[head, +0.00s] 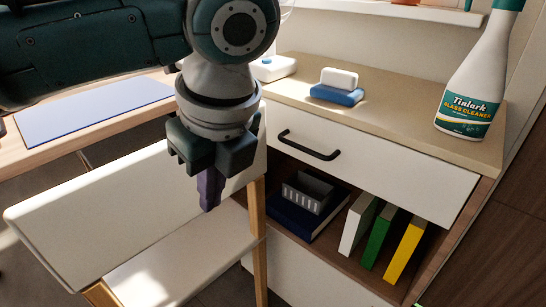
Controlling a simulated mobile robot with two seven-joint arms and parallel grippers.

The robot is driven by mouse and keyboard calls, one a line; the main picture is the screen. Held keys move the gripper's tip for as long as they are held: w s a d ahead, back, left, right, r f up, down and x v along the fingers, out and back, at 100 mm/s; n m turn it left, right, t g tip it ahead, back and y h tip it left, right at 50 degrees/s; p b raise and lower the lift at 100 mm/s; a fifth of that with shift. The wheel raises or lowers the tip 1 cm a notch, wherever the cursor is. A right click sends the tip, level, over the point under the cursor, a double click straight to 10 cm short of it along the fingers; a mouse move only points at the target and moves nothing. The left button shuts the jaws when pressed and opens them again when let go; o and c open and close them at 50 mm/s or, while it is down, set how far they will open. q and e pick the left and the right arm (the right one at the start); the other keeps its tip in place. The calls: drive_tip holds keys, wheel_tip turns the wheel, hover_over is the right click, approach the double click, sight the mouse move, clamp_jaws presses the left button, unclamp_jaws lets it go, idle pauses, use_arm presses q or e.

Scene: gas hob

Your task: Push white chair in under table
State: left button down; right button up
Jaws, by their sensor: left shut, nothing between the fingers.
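The white chair stands at the left, tilted in the picture. Its white backrest (100,225) runs across the lower left, and part of its white seat (185,262) and wooden legs (258,230) show. The wooden table (70,144) is behind it at the upper left. My left gripper (209,200) points down with its purple fingers shut and empty. It overlaps the right part of the backrest in the picture; I cannot tell whether it touches. My left arm hides part of the table. My right gripper is not in view.
A blue mat (95,109) lies on the table. A cabinet (400,92) stands close on the right, with a black-handled drawer (372,160) and open shelf holding several books. On top are a glass cleaner bottle (473,85) and a blue-white sponge (336,94).

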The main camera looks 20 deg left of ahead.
sight(192, 215)
use_arm(q)
drive_tip(key=a+f+b, duration=0.2)
drive_tip(key=f, duration=0.1)
drive_tip(key=w+a+f+b, duration=0.1)
drive_tip(key=a+f, duration=0.1)
drive_tip(key=f, duration=0.1)
drive_tip(key=w+a+f+b, duration=0.1)
drive_tip(key=a+f+b, duration=0.1)
drive_tip(key=f, duration=0.1)
drive_tip(key=shift+w+a+b, duration=0.1)
drive_tip(key=shift+w+b, duration=0.15)
drive_tip(key=shift+b, duration=0.05)
